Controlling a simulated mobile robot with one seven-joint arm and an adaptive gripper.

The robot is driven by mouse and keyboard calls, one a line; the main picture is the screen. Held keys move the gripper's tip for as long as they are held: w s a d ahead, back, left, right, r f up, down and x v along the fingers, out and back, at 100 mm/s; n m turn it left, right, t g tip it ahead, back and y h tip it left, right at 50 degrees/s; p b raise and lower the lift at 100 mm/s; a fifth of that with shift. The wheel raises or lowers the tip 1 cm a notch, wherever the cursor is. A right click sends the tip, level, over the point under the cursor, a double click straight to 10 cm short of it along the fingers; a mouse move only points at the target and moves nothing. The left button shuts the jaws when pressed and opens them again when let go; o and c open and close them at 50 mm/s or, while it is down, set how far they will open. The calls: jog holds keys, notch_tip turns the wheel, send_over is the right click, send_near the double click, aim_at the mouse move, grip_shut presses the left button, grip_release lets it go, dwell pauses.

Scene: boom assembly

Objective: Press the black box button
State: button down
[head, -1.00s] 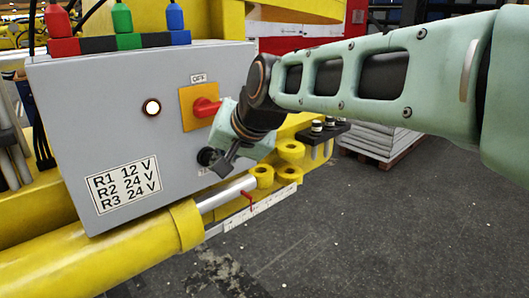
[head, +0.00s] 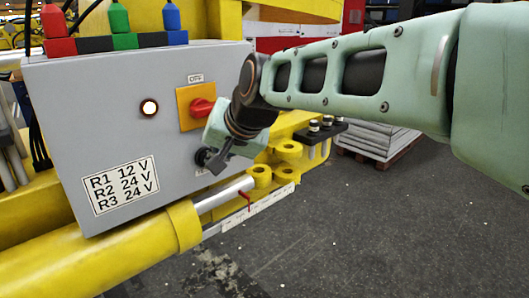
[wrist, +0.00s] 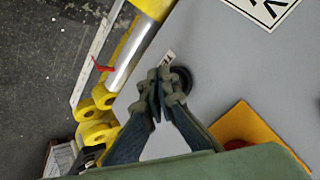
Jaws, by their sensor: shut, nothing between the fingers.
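The grey control box (head: 95,130) fills the left of the head view. Its round black button (head: 202,156) sits low on the front face, below the red rotary switch, and is partly hidden by my gripper. My gripper (head: 213,166) is shut and empty, its fingertips right at the button in the head view. In the wrist view the black button (wrist: 182,79) shows just beside and behind the closed fingertips of my gripper (wrist: 160,80). I cannot tell whether the fingertips touch it.
A red switch (head: 202,107) on an orange plate (head: 187,121) sits above the button, close to my wrist. A lit white lamp (head: 149,107) is to its left. A yellow cylinder with a silver rod (head: 222,195) runs below the box.

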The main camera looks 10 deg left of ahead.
jog(key=shift+w+a, duration=0.35)
dwell(0.6)
jog(key=shift+s+d+b, duration=0.3)
jog(key=shift+s+d, duration=0.3)
jog(key=shift+d, duration=0.1)
jog(key=shift+s+d+b, duration=0.75)
jog(key=shift+s+d, duration=0.9)
jog(key=shift+d, duration=0.25)
